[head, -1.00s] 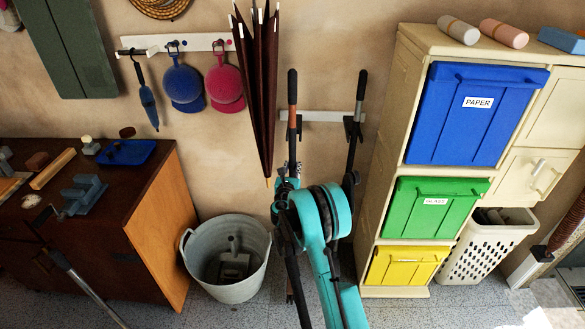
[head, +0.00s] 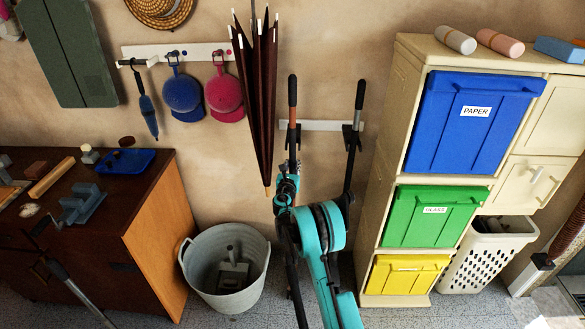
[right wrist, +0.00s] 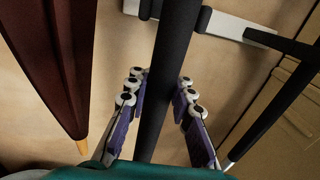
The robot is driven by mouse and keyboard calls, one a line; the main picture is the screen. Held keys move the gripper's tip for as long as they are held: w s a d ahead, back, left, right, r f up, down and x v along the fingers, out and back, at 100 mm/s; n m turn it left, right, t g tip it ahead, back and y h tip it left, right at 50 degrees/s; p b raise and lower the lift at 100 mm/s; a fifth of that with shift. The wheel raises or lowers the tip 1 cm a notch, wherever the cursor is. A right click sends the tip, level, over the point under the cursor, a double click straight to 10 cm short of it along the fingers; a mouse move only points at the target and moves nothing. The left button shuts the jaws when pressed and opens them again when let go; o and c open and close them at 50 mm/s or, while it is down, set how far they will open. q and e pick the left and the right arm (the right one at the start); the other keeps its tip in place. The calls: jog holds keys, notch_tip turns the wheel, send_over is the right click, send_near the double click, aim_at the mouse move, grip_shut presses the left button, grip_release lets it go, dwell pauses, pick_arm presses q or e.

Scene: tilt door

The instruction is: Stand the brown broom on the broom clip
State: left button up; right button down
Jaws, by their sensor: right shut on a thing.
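The brown broom (head: 292,112) has a black grip and an orange-brown band. It stands nearly upright in front of the white wall rail (head: 322,126). My right gripper (head: 287,187) is shut on its handle below the rail. In the right wrist view the dark handle (right wrist: 163,75) runs between the purple-padded fingers (right wrist: 157,112). The black prongs of the broom clip (right wrist: 204,19) show on both sides of the handle; I cannot tell whether it sits in them. My teal arm hides the broom's lower part.
A second black-handled pole (head: 352,150) stands at the rail's right. A closed dark red parasol (head: 264,100) hangs close on the left. A grey bucket (head: 195,265) is on the floor. A cream bin cabinet (head: 385,170) stands right and a workbench (head: 155,230) left.

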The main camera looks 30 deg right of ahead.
jog(key=shift+w+d+f, duration=0.35)
jog(key=shift+w+d, duration=0.05)
jog(key=shift+w, duration=0.25)
jog(key=shift+w+d+f, duration=0.3)
jog(key=shift+w+d, duration=0.05)
jog(key=shift+w, duration=0.3)
jog(key=shift+w+d+f, duration=0.35)
jog(key=shift+w+d, duration=0.05)
jog(key=shift+w, duration=0.25)
jog(key=shift+f, duration=0.3)
jog(key=c, duration=1.3)
grip_release()
jog(key=shift+o, duration=0.2)
jog(key=o, duration=0.4)
